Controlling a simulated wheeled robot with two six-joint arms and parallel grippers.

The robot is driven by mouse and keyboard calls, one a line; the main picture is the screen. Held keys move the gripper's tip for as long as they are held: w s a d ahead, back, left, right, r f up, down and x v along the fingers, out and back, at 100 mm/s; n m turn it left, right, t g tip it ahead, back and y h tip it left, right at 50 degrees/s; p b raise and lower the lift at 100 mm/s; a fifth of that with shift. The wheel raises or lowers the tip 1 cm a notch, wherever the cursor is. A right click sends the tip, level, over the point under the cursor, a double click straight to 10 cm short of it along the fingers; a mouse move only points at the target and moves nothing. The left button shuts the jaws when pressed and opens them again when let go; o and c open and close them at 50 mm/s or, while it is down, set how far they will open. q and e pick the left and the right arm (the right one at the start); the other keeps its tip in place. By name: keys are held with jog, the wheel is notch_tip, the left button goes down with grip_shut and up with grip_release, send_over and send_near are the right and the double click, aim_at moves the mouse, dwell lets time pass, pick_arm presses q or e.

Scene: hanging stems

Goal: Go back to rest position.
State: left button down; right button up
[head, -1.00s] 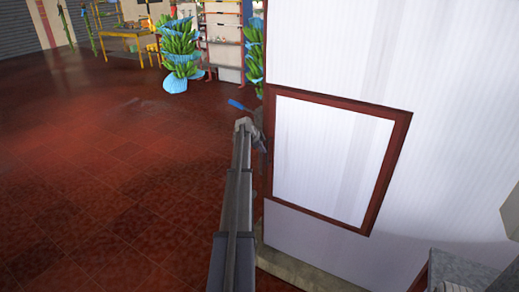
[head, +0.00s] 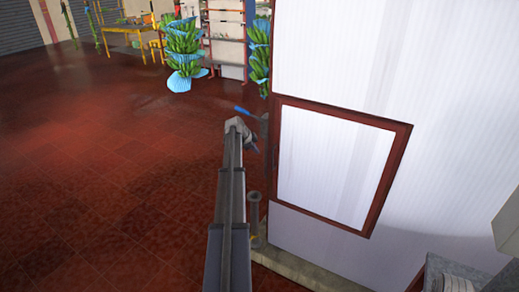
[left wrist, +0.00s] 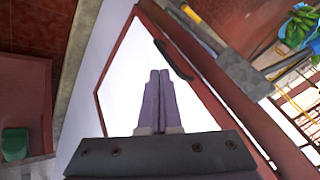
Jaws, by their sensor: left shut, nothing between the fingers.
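My left arm reaches forward from the bottom middle of the head view. Its gripper (head: 254,149) is at the far end, turned toward the right, close to the left edge of the white wall. In the left wrist view the two fingers (left wrist: 159,80) lie together, shut and empty. Behind them is a white panel with a dark red frame. My right gripper is in neither view.
The white wall (head: 440,100) with its red-framed panel (head: 335,165) fills the right side. Bunches of green bananas with blue wraps (head: 184,50) hang at the back. A yellow table (head: 130,32) stands behind. The red tiled floor (head: 100,170) at left is clear.

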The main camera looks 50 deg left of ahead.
pick_arm(q)
jog(key=shift+s, duration=0.1)
jog(key=w+d+f+g+h+b, duration=0.1)
jog(key=d+f+g, duration=0.1)
jog(key=d, duration=1.8)
jog(key=w+d+f+g+h, duration=0.1)
jog(key=d+f, duration=0.1)
jog(key=d, duration=1.9)
jog(key=s+d+n+g, duration=0.1)
jog(key=s+d, duration=0.3)
jog(key=d, duration=0.3)
jog(key=s+d+f+g, duration=0.1)
jog(key=s+d, duration=0.2)
jog(key=d, duration=0.3)
jog(key=s+d+n+g, duration=0.1)
jog(key=s+d, duration=0.3)
jog(key=d, duration=0.3)
jog(key=s+d+n+g+y+b, duration=0.1)
jog(key=s+d+y, duration=0.1)
jog(key=s+d, duration=0.8)
jog(key=s, duration=0.3)
jog(key=shift+s+d+f, duration=0.25)
jog(key=shift+s+f, duration=0.1)
jog(key=shift+f, duration=0.05)
